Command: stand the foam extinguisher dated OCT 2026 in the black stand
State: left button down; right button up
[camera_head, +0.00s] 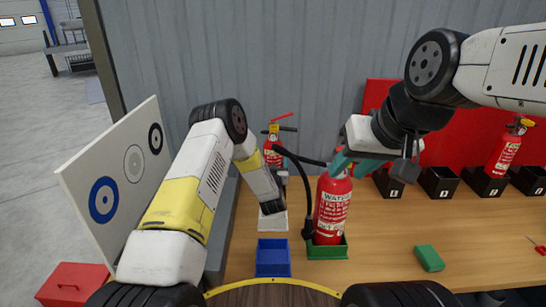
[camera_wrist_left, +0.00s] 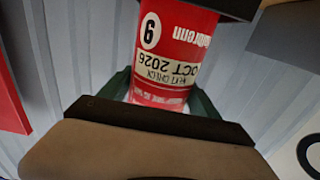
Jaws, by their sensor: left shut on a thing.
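A red extinguisher (camera_head: 273,155) with a yellow collar and red lever stands upright at the back, above a white stand (camera_head: 272,221). My left gripper (camera_head: 279,190) is at it, largely hidden behind its own wrist. In the left wrist view the gripper (camera_wrist_left: 163,95) is shut around a red extinguisher body (camera_wrist_left: 175,50) whose label, upside down, reads OCT 2026. Its type word is not visible. My right gripper (camera_head: 350,165) is at the top of an extinguisher marked WATER (camera_head: 332,205); its grip is unclear. Black stands (camera_head: 438,182) line the back right.
The WATER extinguisher is in a green tray (camera_head: 327,250). A blue tray (camera_head: 272,260) is at front left and a green block (camera_head: 429,258) at right. Another red extinguisher (camera_head: 504,153) stands in a black stand at far right. A target board (camera_head: 125,170) is left.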

aim_at(273, 159)
pick_arm(q)
jog(key=shift+w+r, duration=0.1)
jog(key=shift+r, duration=0.25)
jog(key=shift+c, duration=0.7)
grip_release()
jog(key=shift+o, duration=0.5)
jog(key=shift+s+f, duration=0.2)
jog(key=shift+f, duration=0.3)
jog(key=shift+r, duration=0.35)
jog(key=r, duration=0.1)
jog(key=s+r, duration=0.1)
jog(key=r, duration=0.1)
jog(key=shift+r, duration=0.25)
jog(key=s+r, duration=0.1)
jog(key=s, duration=1.3)
jog(key=shift+s+r, duration=0.25)
jog(key=shift+s, duration=0.15)
jog(key=shift+r, duration=0.1)
